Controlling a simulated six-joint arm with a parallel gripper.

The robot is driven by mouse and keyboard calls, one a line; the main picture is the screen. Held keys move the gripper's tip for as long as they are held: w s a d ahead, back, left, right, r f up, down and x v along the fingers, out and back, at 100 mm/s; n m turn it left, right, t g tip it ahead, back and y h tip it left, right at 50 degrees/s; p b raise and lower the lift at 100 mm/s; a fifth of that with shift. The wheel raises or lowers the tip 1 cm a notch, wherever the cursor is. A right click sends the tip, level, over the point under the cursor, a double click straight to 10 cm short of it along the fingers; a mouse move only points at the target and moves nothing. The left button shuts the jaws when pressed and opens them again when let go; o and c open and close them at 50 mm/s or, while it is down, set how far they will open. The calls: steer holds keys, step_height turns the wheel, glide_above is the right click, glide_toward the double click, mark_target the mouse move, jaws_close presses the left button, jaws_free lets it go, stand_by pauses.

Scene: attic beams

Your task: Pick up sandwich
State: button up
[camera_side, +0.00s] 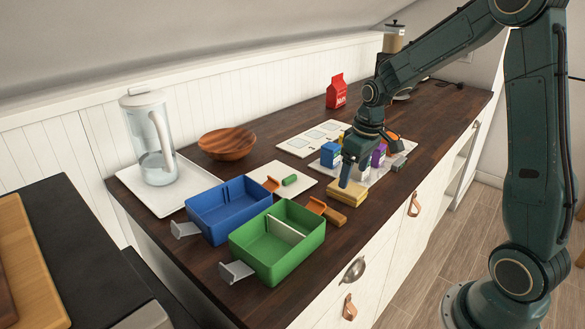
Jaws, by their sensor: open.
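A yellow-tan layered block that looks like the sandwich (341,197) lies flat near the front edge of the dark wooden counter, right of the green box. My gripper (347,182) points down directly over it, with the fingertips at or just above its top. The jaws are open, and part of the block's far side is hidden behind them. I cannot tell whether the fingers touch it.
A green divided box (276,268) and a blue divided box (228,228) stand open at the left. Small blue (329,153) and purple (379,154) blocks stand close behind my gripper. A wooden bowl (227,144), a glass pitcher (150,135) and a red carton (336,92) stand farther back.

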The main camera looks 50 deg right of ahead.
mark_target(349, 187)
steer(key=shift+w+f, duration=0.2)
steer(key=shift+f, duration=0.65)
steer(key=shift+w+f, duration=0.2)
steer(key=shift+f, duration=0.6)
steer(key=shift+w+f, duration=0.2)
steer(key=shift+f, duration=0.65)
steer(key=c, duration=1.1)
steer(key=shift+r, duration=0.15)
step_height(349, 187, up, 20)
